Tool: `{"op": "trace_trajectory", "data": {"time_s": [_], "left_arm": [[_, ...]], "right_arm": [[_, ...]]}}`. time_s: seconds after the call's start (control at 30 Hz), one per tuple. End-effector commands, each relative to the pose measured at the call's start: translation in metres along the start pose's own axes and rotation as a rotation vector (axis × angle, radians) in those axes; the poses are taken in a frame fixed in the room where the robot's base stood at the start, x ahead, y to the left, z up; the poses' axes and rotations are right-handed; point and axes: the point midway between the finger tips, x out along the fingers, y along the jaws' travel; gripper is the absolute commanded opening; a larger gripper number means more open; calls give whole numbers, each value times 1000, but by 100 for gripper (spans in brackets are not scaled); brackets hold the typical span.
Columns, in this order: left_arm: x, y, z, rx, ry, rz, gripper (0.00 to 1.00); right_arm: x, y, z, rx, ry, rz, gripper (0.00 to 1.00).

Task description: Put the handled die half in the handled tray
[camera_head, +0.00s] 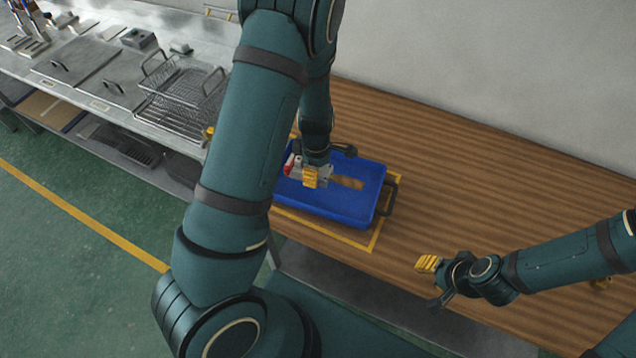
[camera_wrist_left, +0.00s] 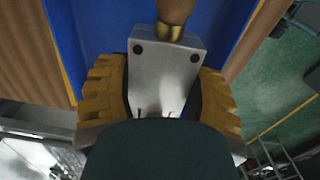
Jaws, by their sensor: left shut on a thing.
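The handled die half (camera_wrist_left: 165,75) is a grey metal block with two dark holes, a brass collar and a wooden handle. My left gripper (camera_head: 311,176) is shut on it, with a yellow ribbed finger on each side of the block in the left wrist view (camera_wrist_left: 165,100). The handle (camera_head: 348,183) points right over the blue floor of the handled tray (camera_head: 355,208), which has dark handles at its ends. I cannot tell whether the die half touches the floor. My right gripper (camera_head: 428,264) is away to the right, above the table's front edge; its opening is unclear.
The tray stands inside a yellow outline (camera_head: 374,243) on the wooden table (camera_head: 480,185). The table right of the tray is mostly clear. A steel bench (camera_head: 110,80) with wire baskets (camera_head: 183,95) stands at the left. My left arm hides part of the tray's left side.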

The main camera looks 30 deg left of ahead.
Motion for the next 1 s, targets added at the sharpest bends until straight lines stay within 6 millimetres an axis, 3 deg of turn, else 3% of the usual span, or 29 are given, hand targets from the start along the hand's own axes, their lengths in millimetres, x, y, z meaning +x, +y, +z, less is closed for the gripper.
{"op": "trace_trajectory", "data": {"time_s": [0.1, 0.33, 0.57, 0.97, 1.0], "left_arm": [[17, 0, 0, -1, 0, -1, 13], [30, 0, 0, 0, 0, 0, 13], [58, 0, 0, -1, -1, 0, 13], [63, 0, 0, 0, -1, 1, 13], [64, 0, 0, 0, -1, 0, 62]], "right_arm": [[2, 1, 0, 1, 0, 0, 39], [3, 1, 1, 1, 0, 0, 39], [5, 2, 1, 1, 1, 0, 39], [8, 3, 1, 1, 1, 1, 39], [8, 3, 1, 1, 1, 1, 39]]}}
